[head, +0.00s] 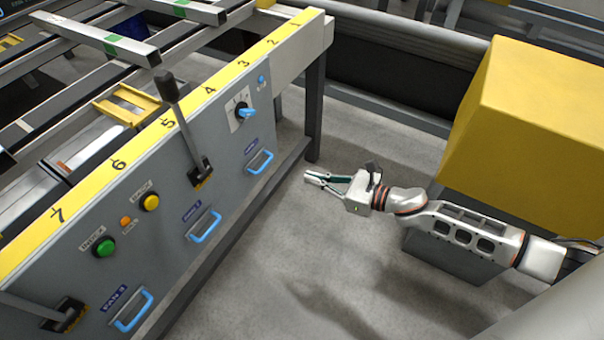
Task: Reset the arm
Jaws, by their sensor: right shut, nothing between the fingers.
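My right gripper (316,179) is at the end of my right arm, which comes in from the right edge of the head view. It is shut and empty, with its fingers pointing left toward the grey control panel (226,190). It is over the bare floor, apart from the panel and from the blue handles. My left gripper is not in view.
The panel carries blue drawer handles (262,161), a lever (186,125), a blue rotary knob (247,112), a green button (105,247) and a yellow button (150,202). A yellow box (535,120) stands right. Grey floor (300,265) is clear between.

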